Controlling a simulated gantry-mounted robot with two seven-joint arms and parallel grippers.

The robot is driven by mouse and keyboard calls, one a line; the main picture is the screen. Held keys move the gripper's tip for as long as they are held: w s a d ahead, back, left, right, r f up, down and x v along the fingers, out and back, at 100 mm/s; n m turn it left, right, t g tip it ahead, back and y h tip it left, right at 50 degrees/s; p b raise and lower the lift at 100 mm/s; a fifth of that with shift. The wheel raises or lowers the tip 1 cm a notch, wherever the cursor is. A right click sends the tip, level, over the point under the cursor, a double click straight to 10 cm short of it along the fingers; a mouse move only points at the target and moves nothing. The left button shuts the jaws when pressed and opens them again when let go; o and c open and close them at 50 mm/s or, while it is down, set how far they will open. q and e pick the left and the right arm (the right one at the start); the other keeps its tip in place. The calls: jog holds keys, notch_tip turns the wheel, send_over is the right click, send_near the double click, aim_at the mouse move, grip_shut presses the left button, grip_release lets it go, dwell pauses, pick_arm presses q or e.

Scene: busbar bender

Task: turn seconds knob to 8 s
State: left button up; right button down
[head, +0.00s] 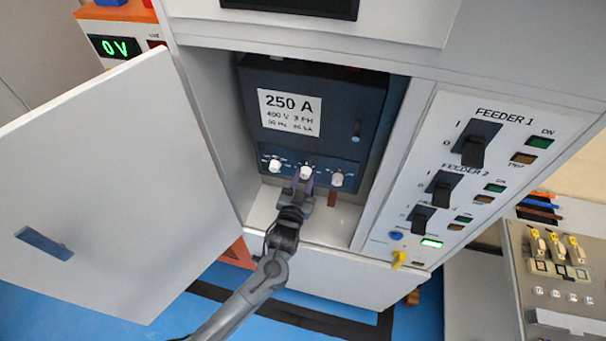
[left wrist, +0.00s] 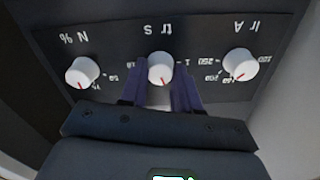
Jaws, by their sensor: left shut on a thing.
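The seconds knob (head: 305,172) is the white middle one of three on the dark breaker's lower panel. In the left wrist view the panel appears upside down, with this knob (left wrist: 160,68) under the "tr s" label and its red pointer mark toward the picture's bottom. My left gripper (head: 303,184) reaches up to it from below. Its two purple fingers (left wrist: 159,88) are shut on the knob, one on each side. The scale is too small and partly hidden to read the exact setting. My right gripper is not in view.
White knobs flank it: the "Ir A" knob (left wrist: 240,64) and the "N %" knob (left wrist: 82,72), both close to the fingers. The open cabinet door (head: 120,190) stands left. The feeder panel (head: 470,180) with black switches is right of the breaker compartment.

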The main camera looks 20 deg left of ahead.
pick_arm(q)
jog(key=m+p, duration=0.2)
jog(key=m, duration=0.1)
jog(key=shift+r+m, duration=0.15)
jog(key=shift+m, duration=0.25)
jog(key=m+p, duration=0.2)
jog(key=m, duration=0.1)
jog(key=shift+m+p, duration=0.3)
jog(key=m+p, duration=0.2)
jog(key=m, duration=0.1)
jog(key=shift+m, duration=1.1)
jog(key=shift+f+p, duration=0.2)
jog(key=shift+p, duration=0.1)
jog(key=o, duration=1.1)
jog(key=shift+c, duration=0.2)
